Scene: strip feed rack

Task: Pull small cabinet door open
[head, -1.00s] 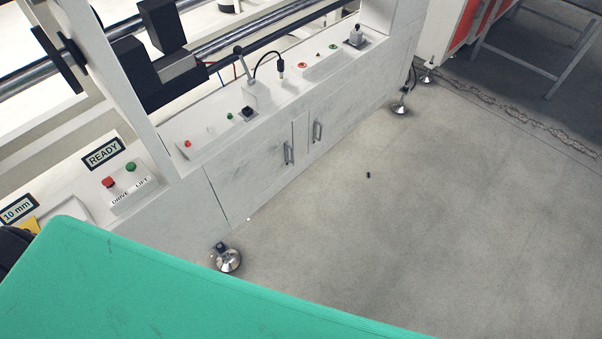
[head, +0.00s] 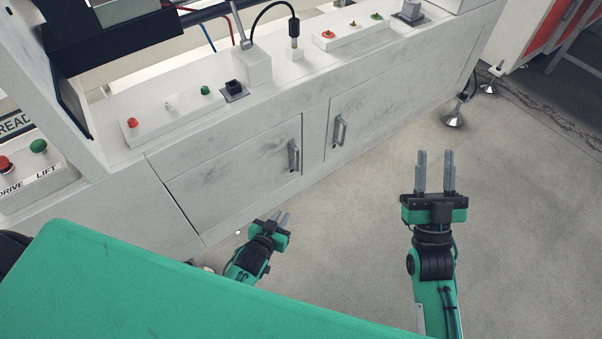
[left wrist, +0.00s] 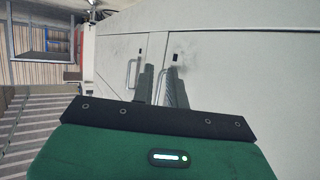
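The white cabinet front has a left door (head: 230,172) and a right door (head: 400,98), both shut; which one is the small door I cannot tell. The left door has an upright grey handle (head: 293,155), and the right door has another handle (head: 339,131). My left gripper (head: 280,217) is below and in front of the left door, apart from its handle. In the left wrist view its two fingers (left wrist: 160,86) stand apart with nothing between them, pointing toward the doors. My right gripper (head: 435,172) is open and empty, over the floor right of the doors.
A panel with buttons (head: 167,105) and a lever (head: 236,30) sits on the ledge above the doors. A levelling foot (head: 452,117) stands at the cabinet's right end. The grey floor (head: 540,220) is clear at the right.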

